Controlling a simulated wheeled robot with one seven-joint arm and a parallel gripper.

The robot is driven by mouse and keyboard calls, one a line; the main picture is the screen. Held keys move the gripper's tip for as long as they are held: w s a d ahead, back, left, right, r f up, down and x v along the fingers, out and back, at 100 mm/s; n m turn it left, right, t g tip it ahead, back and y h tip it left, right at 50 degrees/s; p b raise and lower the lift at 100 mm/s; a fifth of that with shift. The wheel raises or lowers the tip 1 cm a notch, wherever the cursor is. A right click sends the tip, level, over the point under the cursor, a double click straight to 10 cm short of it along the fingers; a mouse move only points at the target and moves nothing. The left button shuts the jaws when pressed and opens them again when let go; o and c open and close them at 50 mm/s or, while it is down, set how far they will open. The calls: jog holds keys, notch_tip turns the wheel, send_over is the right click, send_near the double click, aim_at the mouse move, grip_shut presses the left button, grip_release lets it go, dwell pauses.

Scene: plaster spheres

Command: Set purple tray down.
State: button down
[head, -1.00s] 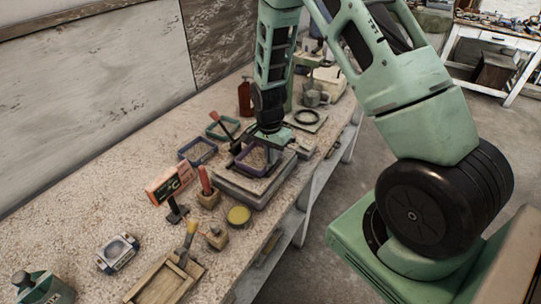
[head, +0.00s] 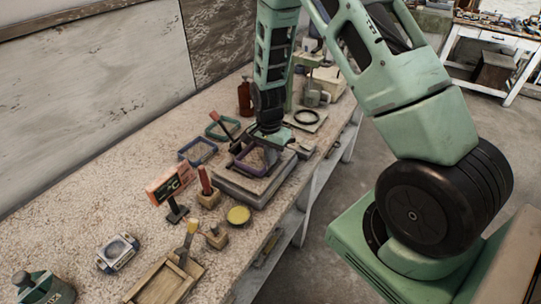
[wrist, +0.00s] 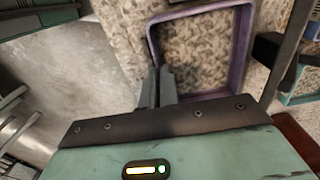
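The purple tray (head: 238,165) is a shallow square frame with a speckled light inside. In the head view it shows just below my gripper (head: 262,147), at the grey block on the bench. In the wrist view the tray (wrist: 241,50) fills the upper middle. The two fingers of my gripper (wrist: 160,88) are close together around its near left wall, with the wall between them. Whether the tray's underside touches the surface below is hidden.
A grey block (head: 232,190) lies under the tray area. A blue-violet tray (head: 184,154) and a teal tray (head: 209,133) stand behind it. A red-handled tool (head: 206,180) and a yellow lid (head: 239,215) are nearer.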

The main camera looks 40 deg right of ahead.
jog(key=shift+f, duration=0.2)
jog(key=c, duration=1.6)
grip_release()
jog(key=shift+r, duration=0.1)
jog(key=shift+r+p, duration=1.5)
jog(key=shift+r, duration=0.5)
